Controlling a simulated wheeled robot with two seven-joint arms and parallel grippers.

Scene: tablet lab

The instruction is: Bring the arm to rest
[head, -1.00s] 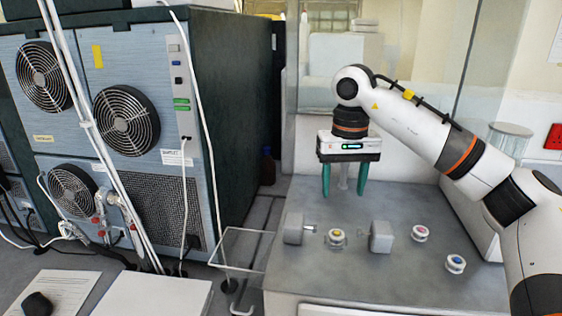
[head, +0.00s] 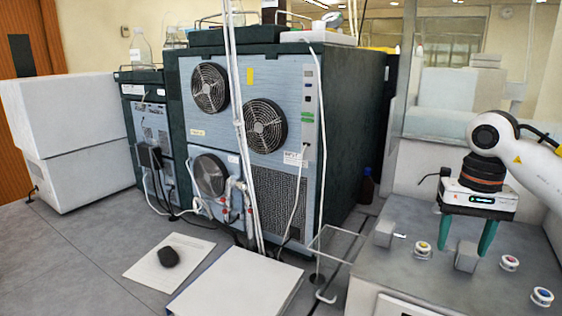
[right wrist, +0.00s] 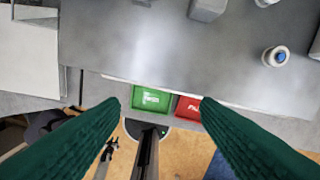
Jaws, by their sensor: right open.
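My right gripper (head: 466,240) hangs from its white arm above the grey bench top (head: 405,270) in the head view, its green fingers apart and pointing down. Nothing is between the fingers. One grey block (head: 466,258) shows between and just below the fingertips; I cannot tell the height gap. In the right wrist view the spread fingers (right wrist: 160,103) show over the bench's front edge. My left gripper is not in view.
Another grey block (head: 384,233) and small round pots with yellow (head: 423,248), red (head: 509,262) and blue (head: 542,297) tops stand on the bench. Green (right wrist: 153,99) and red (right wrist: 189,108) containers lie beyond its edge. A large fan-backed machine (head: 290,130) stands left.

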